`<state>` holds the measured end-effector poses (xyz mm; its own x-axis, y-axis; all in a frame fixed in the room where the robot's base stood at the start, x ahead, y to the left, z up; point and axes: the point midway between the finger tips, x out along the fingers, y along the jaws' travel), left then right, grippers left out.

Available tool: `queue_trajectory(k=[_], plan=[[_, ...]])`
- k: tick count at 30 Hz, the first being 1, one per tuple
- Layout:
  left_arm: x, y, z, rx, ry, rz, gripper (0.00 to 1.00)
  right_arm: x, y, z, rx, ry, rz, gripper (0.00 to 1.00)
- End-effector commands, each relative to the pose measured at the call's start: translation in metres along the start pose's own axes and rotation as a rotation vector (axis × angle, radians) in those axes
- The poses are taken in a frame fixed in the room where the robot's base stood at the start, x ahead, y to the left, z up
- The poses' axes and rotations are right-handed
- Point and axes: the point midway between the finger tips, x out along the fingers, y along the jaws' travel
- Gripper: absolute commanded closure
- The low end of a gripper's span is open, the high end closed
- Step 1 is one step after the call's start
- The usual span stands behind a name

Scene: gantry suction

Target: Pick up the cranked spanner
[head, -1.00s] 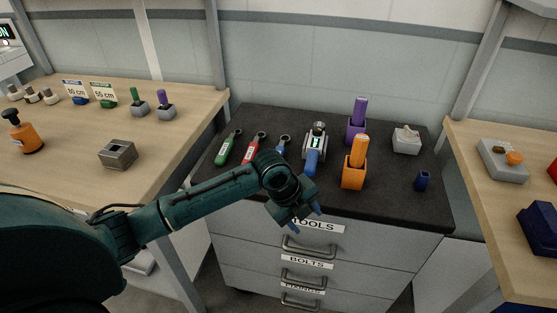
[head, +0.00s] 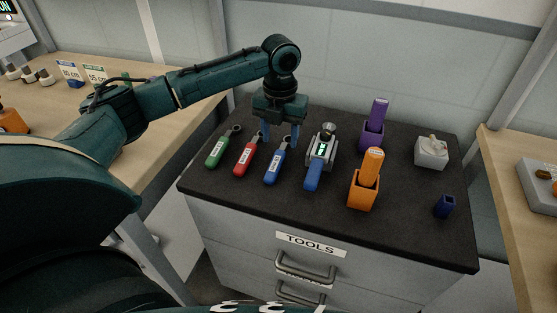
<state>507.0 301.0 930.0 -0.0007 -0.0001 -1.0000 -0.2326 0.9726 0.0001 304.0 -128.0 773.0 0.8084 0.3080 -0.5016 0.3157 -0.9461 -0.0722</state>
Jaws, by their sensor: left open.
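Three ring-ended hand tools lie side by side on the dark top of the drawer cabinet: a green-handled spanner (head: 217,152), a red-handled spanner (head: 246,158) and a blue-handled spanner (head: 276,167). I cannot tell from their shapes which one is cranked. My left gripper (head: 281,140) is open and points down, with its fingers by the ring end of the blue-handled spanner. The fingers partly cover the area between the red and blue tools. I cannot tell whether the fingers touch the top. My right gripper is not in view.
Just right stands a blue-handled tool with a small display (head: 320,155). Beyond it are an orange holder (head: 362,194), a purple holder (head: 371,136), a grey box with a knob (head: 431,153) and a small dark blue cup (head: 444,206). The cabinet top's front strip is clear.

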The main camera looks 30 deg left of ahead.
Motion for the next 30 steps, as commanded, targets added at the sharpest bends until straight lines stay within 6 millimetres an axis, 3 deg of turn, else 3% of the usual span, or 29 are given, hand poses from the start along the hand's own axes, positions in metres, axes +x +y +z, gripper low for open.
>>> queue_trajectory(k=[18,26,30], plan=[[0.069,0.007,-0.002,-0.001,0.000,0.000,0.49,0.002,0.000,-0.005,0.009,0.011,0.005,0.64],[0.072,0.006,-0.002,0.000,-0.002,0.000,0.49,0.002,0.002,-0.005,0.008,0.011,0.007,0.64],[0.072,0.006,-0.002,0.000,-0.002,0.000,0.59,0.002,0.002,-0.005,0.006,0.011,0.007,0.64]])
